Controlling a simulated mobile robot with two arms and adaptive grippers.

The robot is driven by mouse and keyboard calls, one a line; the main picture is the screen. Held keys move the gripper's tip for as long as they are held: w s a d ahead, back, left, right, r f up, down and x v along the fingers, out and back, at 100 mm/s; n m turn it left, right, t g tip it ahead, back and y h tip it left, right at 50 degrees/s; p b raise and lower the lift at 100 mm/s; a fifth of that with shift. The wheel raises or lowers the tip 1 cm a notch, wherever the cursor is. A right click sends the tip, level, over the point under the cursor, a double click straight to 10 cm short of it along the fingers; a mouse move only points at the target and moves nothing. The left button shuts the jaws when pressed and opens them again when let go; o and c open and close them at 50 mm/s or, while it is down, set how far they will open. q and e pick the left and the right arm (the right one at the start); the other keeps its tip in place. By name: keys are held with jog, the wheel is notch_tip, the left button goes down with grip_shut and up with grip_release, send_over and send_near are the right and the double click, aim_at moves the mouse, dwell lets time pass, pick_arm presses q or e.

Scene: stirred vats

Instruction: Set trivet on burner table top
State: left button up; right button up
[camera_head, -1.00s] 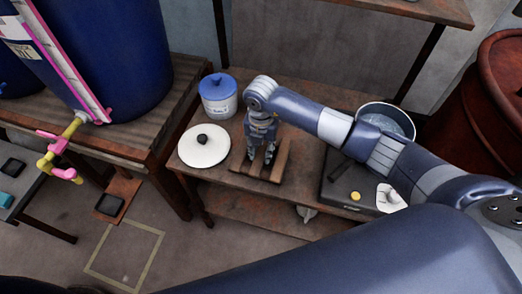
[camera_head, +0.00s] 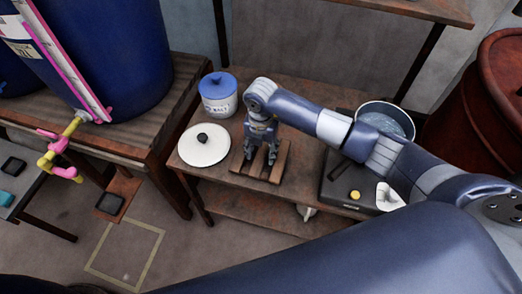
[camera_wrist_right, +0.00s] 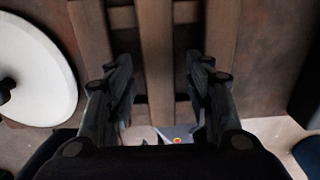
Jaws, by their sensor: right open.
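The trivet (camera_head: 279,168) is a set of brown wooden slats lying on the burner table top (camera_head: 229,184), right of a white lid. My right gripper (camera_head: 260,160) points down over the trivet with its fingers apart. In the right wrist view the open fingers (camera_wrist_right: 160,100) stand on either side of the trivet's middle slat (camera_wrist_right: 157,50), with nothing seen held. I cannot tell whether they touch the wood. The gripper hides part of the trivet in the head view. My left gripper is not in view.
A white lid (camera_head: 203,153) with a dark knob lies left of the trivet; a blue-lidded jar (camera_head: 218,103) stands behind it. A black burner (camera_head: 340,192) and a metal pot (camera_head: 386,107) are to the right. A large blue vat (camera_head: 110,60) stands at left.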

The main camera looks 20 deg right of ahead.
aim_at(261, 155)
notch_tip(261, 155, up, 12)
jog(key=b, duration=0.1)
jog(key=shift+f, duration=0.15)
dwell(0.3)
